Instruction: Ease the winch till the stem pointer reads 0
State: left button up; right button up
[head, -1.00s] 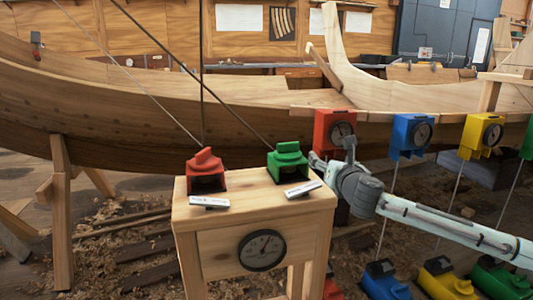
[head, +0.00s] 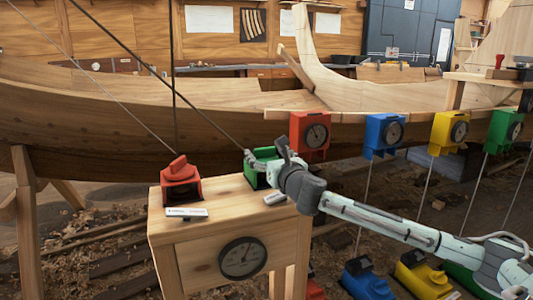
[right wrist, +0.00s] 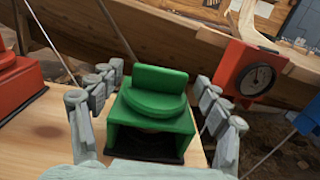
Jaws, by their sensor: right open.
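A green winch (head: 262,167) and a red winch (head: 181,183) sit on top of a wooden stand (head: 195,240). Each has a small label plate in front, too small to read. A round black-rimmed dial (head: 243,258) is on the stand's front; its reading and name are too small to make out. My right gripper (head: 266,154) is at the green winch and partly hides it. In the right wrist view its open fingers stand on either side of the green winch's raised handle (right wrist: 160,78), with gaps showing. My left gripper is out of view.
Ropes run up from the winches. Red (head: 310,135), blue (head: 384,135), yellow (head: 450,132) and green (head: 504,129) dial boxes hang along the plank at right. The wooden hull (head: 100,115) rises behind the stand. Shavings and boards lie on the floor.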

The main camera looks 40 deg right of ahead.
jog(key=shift+w, duration=0.1)
jog(key=shift+c, duration=1.1)
jog(key=c, duration=0.9)
jog(key=shift+c, duration=0.2)
jog(key=shift+d+n+y, duration=0.15)
jog(key=shift+n+y, duration=0.25)
jog(key=shift+y, duration=0.1)
